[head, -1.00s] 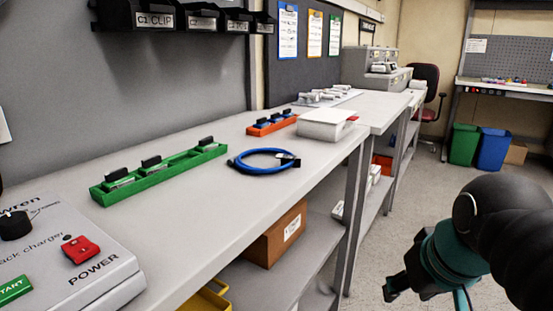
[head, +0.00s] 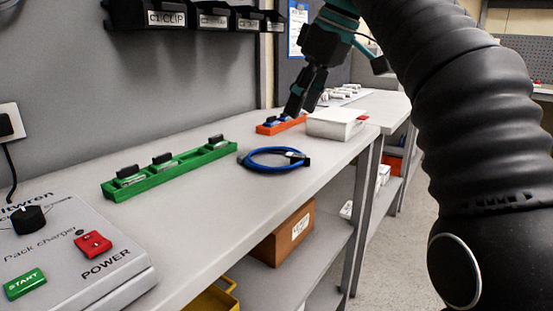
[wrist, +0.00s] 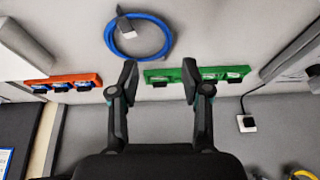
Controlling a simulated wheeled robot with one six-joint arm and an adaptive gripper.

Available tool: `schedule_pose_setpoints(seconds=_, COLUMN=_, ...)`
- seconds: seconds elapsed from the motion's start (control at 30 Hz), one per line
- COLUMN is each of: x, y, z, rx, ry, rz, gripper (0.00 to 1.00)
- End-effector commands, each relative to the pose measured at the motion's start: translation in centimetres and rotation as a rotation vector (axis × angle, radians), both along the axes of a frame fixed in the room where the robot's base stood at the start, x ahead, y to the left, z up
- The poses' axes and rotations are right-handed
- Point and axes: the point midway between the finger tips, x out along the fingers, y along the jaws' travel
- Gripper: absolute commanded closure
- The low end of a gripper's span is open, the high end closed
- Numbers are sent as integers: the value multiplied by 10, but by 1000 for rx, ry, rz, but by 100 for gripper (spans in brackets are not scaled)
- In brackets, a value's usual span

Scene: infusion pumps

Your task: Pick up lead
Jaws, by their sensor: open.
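The lead is a coiled blue cable (head: 272,160) with a dark connector at its right side. It lies flat on the grey bench, right of the green rack in the head view. In the wrist view the blue lead (wrist: 138,38) lies beyond the fingertips, near the top centre. My gripper (head: 304,98) hangs above the bench, fingers pointing down, behind the lead and near the orange rack in the head view. In the wrist view my gripper (wrist: 157,84) has its fingers spread apart with nothing between them.
A green rack (head: 168,172) with black-topped items and an orange rack (head: 268,130) stand on the bench. A white box (head: 336,122) sits right of the orange rack. A pack charger (head: 75,250) stands at front left. The bench around the lead is clear.

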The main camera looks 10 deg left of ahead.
Motion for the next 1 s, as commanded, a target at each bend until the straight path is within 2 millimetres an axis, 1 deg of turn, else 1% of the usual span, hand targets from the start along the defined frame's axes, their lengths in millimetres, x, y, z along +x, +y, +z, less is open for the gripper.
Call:
schedule_pose_setpoints(seconds=0.03, x=1, y=6, z=2, rx=0, ry=-2, rz=32, gripper=52)
schedule_pose_setpoints(seconds=0.2, x=1, y=15, z=4, rx=-4, ry=-6, rz=87, gripper=52)
schedule_pose_setpoints(seconds=0.37, x=1, y=19, z=-4, rx=-3, ry=-5, rz=95, gripper=52)
schedule_pose_setpoints(seconds=0.57, x=2, y=27, z=-23, rx=-3, ry=-4, rz=93, gripper=52)
schedule_pose_setpoints(seconds=0.8, x=6, y=39, z=-53, rx=-5, ry=-3, rz=93, gripper=52)
schedule_pose_setpoints(seconds=1.0, x=8, y=46, z=-71, rx=-3, ry=-6, rz=92, gripper=52)
